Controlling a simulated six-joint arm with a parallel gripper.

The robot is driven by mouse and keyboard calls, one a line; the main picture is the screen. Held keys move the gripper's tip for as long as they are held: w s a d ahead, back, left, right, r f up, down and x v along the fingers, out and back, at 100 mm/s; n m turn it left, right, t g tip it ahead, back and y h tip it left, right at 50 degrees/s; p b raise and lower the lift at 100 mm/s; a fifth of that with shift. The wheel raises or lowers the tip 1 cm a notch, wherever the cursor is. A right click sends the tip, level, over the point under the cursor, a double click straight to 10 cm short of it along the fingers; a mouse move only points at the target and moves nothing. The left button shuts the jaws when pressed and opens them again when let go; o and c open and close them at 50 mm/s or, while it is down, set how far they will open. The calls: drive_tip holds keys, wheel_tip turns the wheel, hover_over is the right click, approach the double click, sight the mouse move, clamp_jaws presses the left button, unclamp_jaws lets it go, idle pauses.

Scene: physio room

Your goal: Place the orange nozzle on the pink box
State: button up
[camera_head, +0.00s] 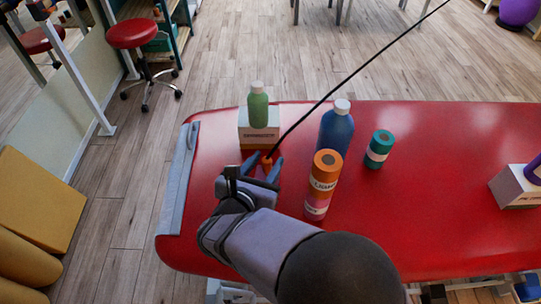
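The small orange nozzle (267,164) is on or just above the red table, in front of the box under the green bottle. A thin black line runs from beside it to the upper right. My gripper (266,160) points at the nozzle, its two blue-grey fingertips spread apart on either side of it. Its fingers look open, and I cannot tell whether they touch the nozzle. No plainly pink box stands out. A pale box (515,187) with a purple object on it is at the right edge. A pink roll (317,206) stands under an orange roll.
The green bottle (258,108) stands on a pale box (252,140) behind my gripper. A blue bottle (336,130), the orange roll (326,168) and a teal roll (379,149) stand to its right. The red table (440,190) is clear between the teal roll and the right box.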

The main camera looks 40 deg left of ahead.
drive_tip(key=v, duration=0.7)
drive_tip(key=shift+s, duration=0.25)
drive_tip(key=shift+d+r, duration=0.15)
